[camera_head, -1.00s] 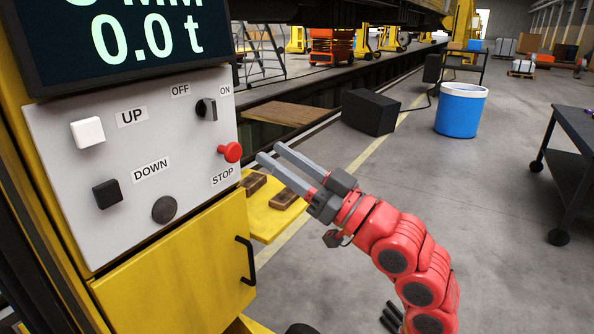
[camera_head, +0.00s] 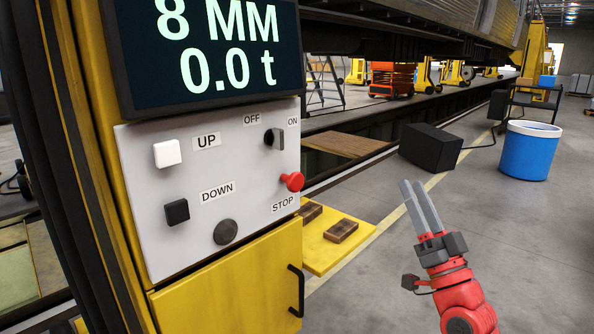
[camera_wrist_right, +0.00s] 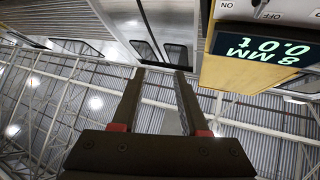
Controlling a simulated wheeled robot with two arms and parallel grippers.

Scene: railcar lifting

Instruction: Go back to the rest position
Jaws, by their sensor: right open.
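My right gripper (camera_head: 422,207) is open and empty in the head view, pointing up, to the right of the control panel (camera_head: 240,240) and apart from it. Its two grey fingers also show in the right wrist view (camera_wrist_right: 160,80), with nothing between them. The panel carries a white UP button (camera_head: 167,153), a black DOWN button (camera_head: 177,211), a black OFF/ON switch (camera_head: 275,138) and a red STOP button (camera_head: 292,181). The display (camera_head: 215,55) above reads 8 MM and 0.0 t. My left gripper is not in view.
A yellow cabinet door with a black handle (camera_head: 297,290) is below the panel. A yellow plate (camera_head: 335,262) with brown blocks lies behind it. A black box (camera_head: 430,147) and a blue bin (camera_head: 530,152) stand farther back. The floor at right is clear.

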